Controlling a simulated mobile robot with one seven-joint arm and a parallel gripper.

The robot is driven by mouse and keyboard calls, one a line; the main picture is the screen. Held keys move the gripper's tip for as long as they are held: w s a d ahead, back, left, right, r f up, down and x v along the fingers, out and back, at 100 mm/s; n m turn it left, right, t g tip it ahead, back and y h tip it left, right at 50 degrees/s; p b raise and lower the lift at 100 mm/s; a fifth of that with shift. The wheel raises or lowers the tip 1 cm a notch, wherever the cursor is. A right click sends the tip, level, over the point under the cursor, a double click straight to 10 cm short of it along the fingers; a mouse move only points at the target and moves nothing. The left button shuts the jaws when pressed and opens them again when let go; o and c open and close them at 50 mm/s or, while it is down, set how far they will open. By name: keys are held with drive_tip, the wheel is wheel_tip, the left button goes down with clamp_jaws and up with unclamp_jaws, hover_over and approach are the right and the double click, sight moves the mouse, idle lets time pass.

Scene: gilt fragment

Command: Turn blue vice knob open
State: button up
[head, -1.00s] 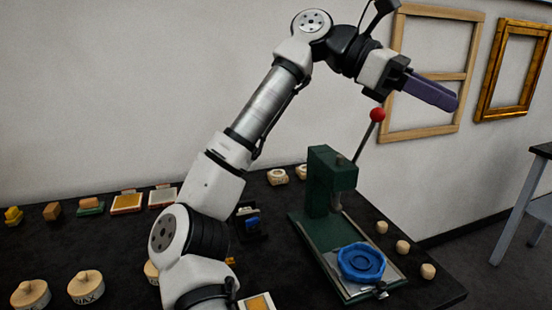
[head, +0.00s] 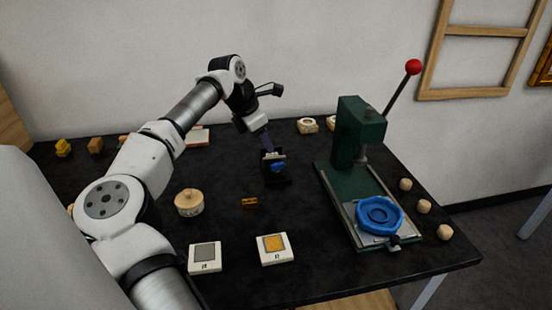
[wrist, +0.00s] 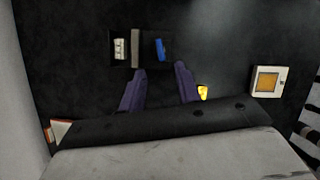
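A small black vice (head: 272,181) with a blue knob (head: 278,167) stands near the middle of the black table. In the wrist view the vice's pale jaws (wrist: 136,47) and the blue knob (wrist: 160,49) lie just beyond my fingertips. My gripper (head: 267,149) points down at the vice in the head view. Its purple fingers are spread apart with nothing between them in the wrist view (wrist: 160,70). The knob lies ahead of the gap between the fingers. Whether a finger touches the vice cannot be told; the gripper hides part of the vice's top in the head view.
A green press (head: 358,135) with a red-tipped lever (head: 413,67) and a blue dish (head: 380,214) on its base stands at right. A round wooden pot (head: 189,202), a small yellow piece (head: 250,203) and two square tiles (head: 274,248) (head: 205,257) lie in front.

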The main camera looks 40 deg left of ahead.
sight(277, 164)
drive_tip(key=p+x, duration=0.1)
drive_tip(key=x, duration=0.7)
drive_tip(key=shift+w+d+f, duration=0.1)
drive_tip(key=shift+w+f, duration=0.05)
clamp_jaws()
